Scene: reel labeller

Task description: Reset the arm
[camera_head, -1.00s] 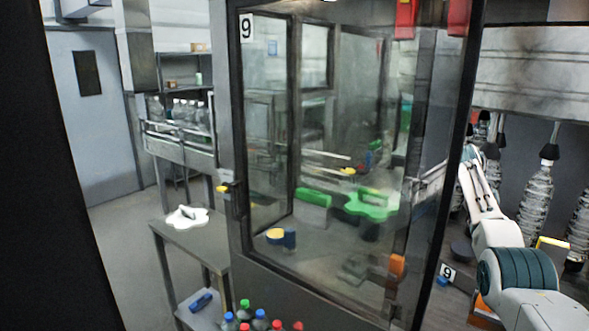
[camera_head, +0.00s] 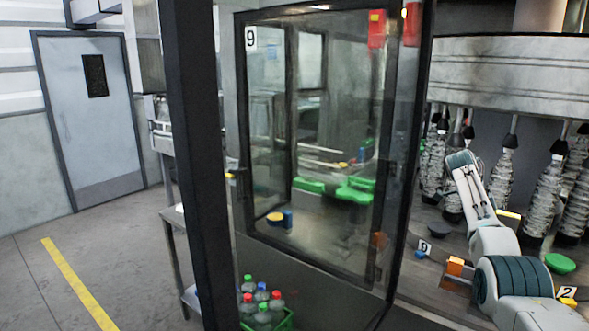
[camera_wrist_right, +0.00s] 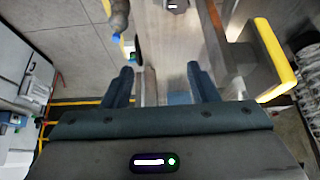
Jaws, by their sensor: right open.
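My right arm (camera_head: 490,240) comes in from the right in the head view, bent upward in front of the machine. Its far end (camera_head: 461,160) is small there, and the fingers do not show clearly. In the right wrist view my right gripper (camera_wrist_right: 160,86) is open, its two dark fingers wide apart with nothing between them. My left gripper is not in view.
A glass door (camera_head: 320,150) marked 9 stands in a dark frame left of my arm. A green crate (camera_head: 287,318) holds capped bottles. The floor (camera_head: 130,245) at left is open. A yellow-edged bar (camera_wrist_right: 276,52) is near the gripper.

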